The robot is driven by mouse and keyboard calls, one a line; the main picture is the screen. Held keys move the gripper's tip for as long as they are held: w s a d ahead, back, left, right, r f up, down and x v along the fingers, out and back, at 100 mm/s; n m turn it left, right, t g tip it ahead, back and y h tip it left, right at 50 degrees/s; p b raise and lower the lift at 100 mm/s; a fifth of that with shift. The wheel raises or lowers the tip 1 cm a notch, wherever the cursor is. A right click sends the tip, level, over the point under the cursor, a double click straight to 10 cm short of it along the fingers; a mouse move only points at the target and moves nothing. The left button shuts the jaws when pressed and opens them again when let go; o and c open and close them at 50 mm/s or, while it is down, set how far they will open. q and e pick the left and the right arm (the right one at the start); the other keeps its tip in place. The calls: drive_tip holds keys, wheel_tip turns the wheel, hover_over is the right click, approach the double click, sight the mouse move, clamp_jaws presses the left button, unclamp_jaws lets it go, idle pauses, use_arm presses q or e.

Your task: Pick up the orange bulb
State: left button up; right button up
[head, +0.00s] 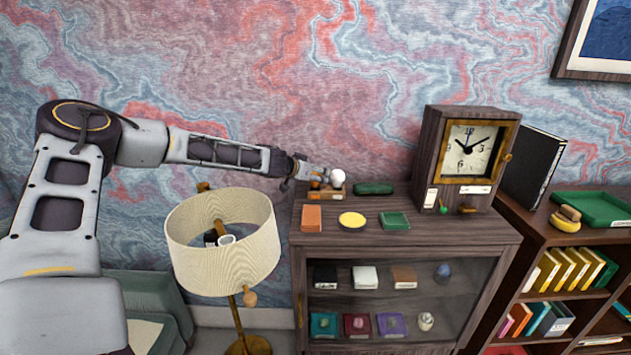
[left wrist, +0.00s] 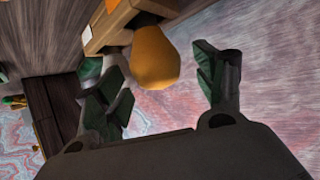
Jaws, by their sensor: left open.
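The orange bulb (left wrist: 155,58) shows in the left wrist view, with its base at a wooden holder (left wrist: 118,22). My left gripper (left wrist: 158,66) is open, with one green-padded finger on each side of the bulb. The left finger looks close to the bulb, and a gap shows on the right; I cannot tell whether either touches. In the head view, my left gripper (head: 304,172) is at the left end of the holder (head: 327,193) on the cabinet top. The orange bulb is mostly hidden there. My right gripper is not in view.
A white bulb (head: 338,178) stands on the same holder, close to my left gripper. A green case (head: 374,188) lies to its right and a clock (head: 467,155) farther right. A lamp (head: 222,245) stands in front, below my left arm. The wall is close behind.

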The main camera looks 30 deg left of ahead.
use_arm(q)
drive_tip(key=shift+w+f, duration=0.3)
drive_tip(key=shift+w, duration=0.15)
idle(0.3)
drive_tip(key=c, duration=1)
